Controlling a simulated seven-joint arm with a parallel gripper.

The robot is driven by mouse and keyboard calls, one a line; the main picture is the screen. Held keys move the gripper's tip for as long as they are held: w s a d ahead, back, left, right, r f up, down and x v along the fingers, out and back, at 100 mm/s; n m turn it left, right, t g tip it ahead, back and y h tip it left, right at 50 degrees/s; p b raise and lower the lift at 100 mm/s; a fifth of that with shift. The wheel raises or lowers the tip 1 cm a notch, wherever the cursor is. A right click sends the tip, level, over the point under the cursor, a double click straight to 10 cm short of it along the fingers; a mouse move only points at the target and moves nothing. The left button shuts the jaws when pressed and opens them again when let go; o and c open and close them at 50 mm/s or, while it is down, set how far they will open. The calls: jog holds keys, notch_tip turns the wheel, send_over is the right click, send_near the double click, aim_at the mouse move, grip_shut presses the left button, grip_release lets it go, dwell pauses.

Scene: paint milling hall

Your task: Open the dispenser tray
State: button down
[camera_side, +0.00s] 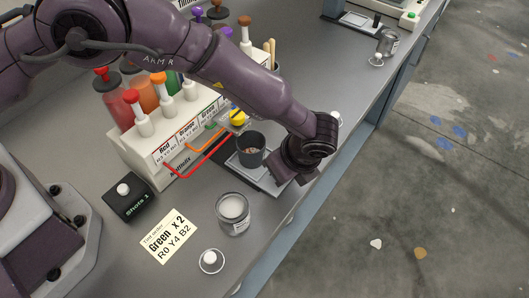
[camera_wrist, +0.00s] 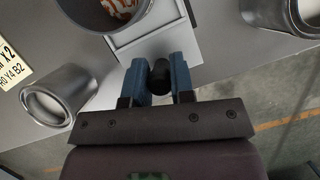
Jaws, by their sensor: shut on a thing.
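The dispenser tray (camera_side: 268,178) is a light grey plate in front of the paint dispenser (camera_side: 155,150), with a dark cup (camera_side: 250,150) standing on it. In the wrist view the tray's front (camera_wrist: 157,44) lies just ahead of my fingers, and the cup (camera_wrist: 85,12) stands beyond it, holding white with orange-brown streaks. My gripper (camera_side: 286,180) is at the tray's front end. In the wrist view my gripper's blue fingers (camera_wrist: 160,78) are shut on a black knob (camera_wrist: 160,70) at the tray's front. In the side view my wrist hides the knob.
An open can with white contents (camera_side: 233,210) and a round lid (camera_side: 211,261) stand left of the tray near the bench edge. A black button box (camera_side: 126,197) and a yellow order card (camera_side: 168,236) lie further left. The bench edge drops to the floor beside my wrist.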

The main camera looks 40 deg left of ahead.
jog(key=shift+d, duration=1.5)
jog(key=c, duration=1)
grip_release()
jog(key=shift+r, duration=0.15)
jog(key=v, duration=1.2)
jog(key=shift+d+r, duration=0.15)
jog(key=shift+r, duration=0.2)
